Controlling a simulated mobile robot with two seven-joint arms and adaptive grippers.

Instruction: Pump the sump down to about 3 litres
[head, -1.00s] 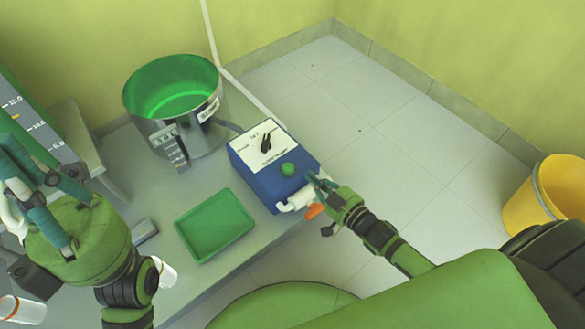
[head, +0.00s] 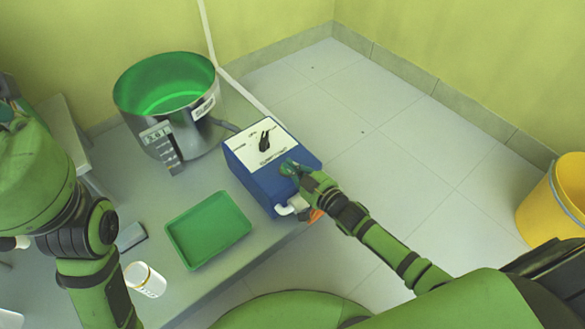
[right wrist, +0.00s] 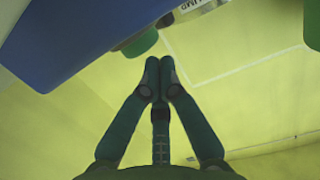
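The blue pump box (head: 268,188) stands at the table's right edge, with a black selector knob (head: 265,141) on its white panel. My right gripper (head: 290,168) is shut and empty at its green button, covering the button in the head view. In the right wrist view the shut fingertips (right wrist: 159,62) are just below the green button (right wrist: 140,42); I cannot tell whether they touch. My left gripper (head: 10,88) barely shows at the left edge.
A green tray (head: 208,230) lies on the grey table, with a white jar (head: 144,280) and a small grey block (head: 130,236) to its left. A yellow bucket (head: 556,205) stands on the floor at right. The tiled floor behind the box is clear.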

